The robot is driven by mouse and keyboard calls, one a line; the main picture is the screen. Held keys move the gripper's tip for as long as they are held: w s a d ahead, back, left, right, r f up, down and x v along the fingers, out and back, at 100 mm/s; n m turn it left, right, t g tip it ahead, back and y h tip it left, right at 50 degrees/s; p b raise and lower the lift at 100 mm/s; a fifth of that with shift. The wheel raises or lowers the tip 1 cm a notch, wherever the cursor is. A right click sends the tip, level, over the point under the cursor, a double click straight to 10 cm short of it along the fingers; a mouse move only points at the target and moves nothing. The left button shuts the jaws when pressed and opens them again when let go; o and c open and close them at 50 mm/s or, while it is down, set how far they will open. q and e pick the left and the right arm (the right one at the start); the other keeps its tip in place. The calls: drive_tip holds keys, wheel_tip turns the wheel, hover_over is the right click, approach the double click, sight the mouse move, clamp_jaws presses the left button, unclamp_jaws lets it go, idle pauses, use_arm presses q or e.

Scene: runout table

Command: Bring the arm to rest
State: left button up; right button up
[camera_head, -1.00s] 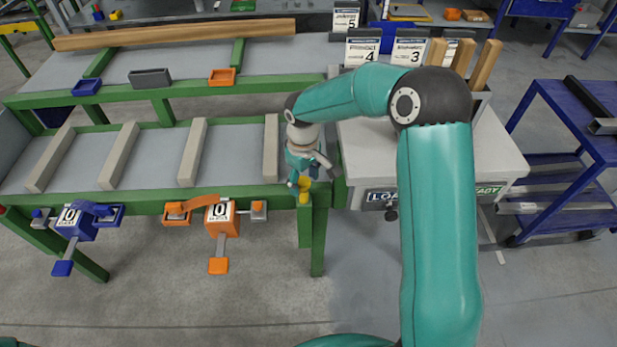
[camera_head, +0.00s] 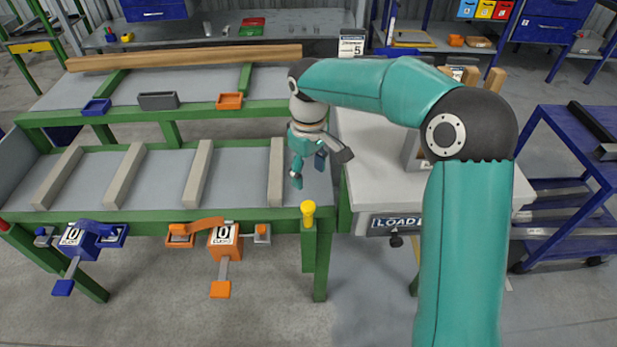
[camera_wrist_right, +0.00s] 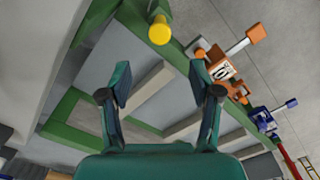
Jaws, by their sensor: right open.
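My right gripper (camera_head: 308,170) is open and empty above the right end of the green-framed runout table (camera_head: 150,217). Its two fingers (camera_wrist_right: 160,98) stand well apart in the right wrist view, with only table bars and grey surface behind them. A yellow knob (camera_head: 308,208) sits on a green post at the table's front edge, just below the gripper and apart from it. The knob also shows in the right wrist view (camera_wrist_right: 159,30), beyond the fingertips. My right arm bends over the grey cabinet. My left gripper is not in view.
Grey slats (camera_head: 198,174) cross the table. A long wooden beam (camera_head: 185,57) lies behind. The grey cabinet (camera_head: 372,180) stands right of the table, a blue cart (camera_head: 575,190) farther right.

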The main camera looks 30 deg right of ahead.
idle(0.4)
drive_tip(key=s+a+f+m+g+y+p, duration=0.15)
drive_tip(key=s+a+f+p, duration=0.25)
drive_tip(key=s+a+f, duration=0.65)
drive_tip(key=s+a+f+m+g+y+p, duration=0.1)
drive_tip(key=s+a+f+g+y+p, duration=0.2)
drive_tip(key=s+a+f, duration=0.75)
drive_tip(key=shift+w+d+f+m+t+h+p, duration=0.1)
drive_tip(key=shift+w+d+f+m+t+p, duration=0.2)
drive_tip(key=shift+d+t, duration=0.4)
drive_tip(key=shift+w+d+f+m+t+h+p, duration=0.1)
drive_tip(key=shift+d+f+m+t, duration=0.25)
drive_tip(key=shift+t, duration=0.65)
drive_tip(key=shift+w+d+f+m+t+h+p, duration=0.1)
drive_tip(key=shift+w+d+f+m+t, duration=0.1)
drive_tip(key=shift+d+m+t, duration=0.4)
